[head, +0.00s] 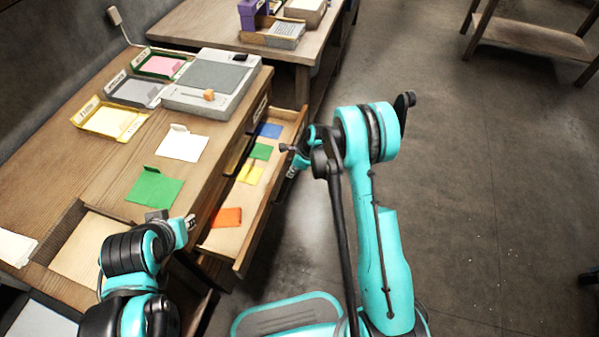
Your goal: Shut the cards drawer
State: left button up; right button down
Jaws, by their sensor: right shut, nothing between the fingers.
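The cards drawer (229,241) stands open, pulled out to the right from under the desk top. Inside it lie a blue card (269,130), a green card (261,151), yellow cards (249,172) and an orange card (227,217). My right gripper (287,149) is shut and empty, close to the outer side of the drawer's front board. I cannot tell if it touches the board. My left gripper (187,222) is over the desk's near edge, beside the drawer's near end; its fingers are too small to read.
On the desk are a grey device (211,78), a yellow tray (98,118), a grey tray (135,91), a green tray (160,64), a white card (182,144) and a green card (154,187). A second table (205,25) stands behind.

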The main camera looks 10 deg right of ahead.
jog(key=shift+w+a+r, duration=0.1)
jog(key=shift+w+a, duration=0.45)
jog(key=shift+a, duration=0.35)
jog(key=w+a, duration=0.2)
jog(key=a, duration=0.1)
jog(key=w+a, duration=0.2)
jog(key=a, duration=0.2)
jog(key=w+a, duration=0.2)
jog(key=a, duration=0.2)
jog(key=shift+w+a, duration=0.15)
jog(key=shift+w, duration=0.25)
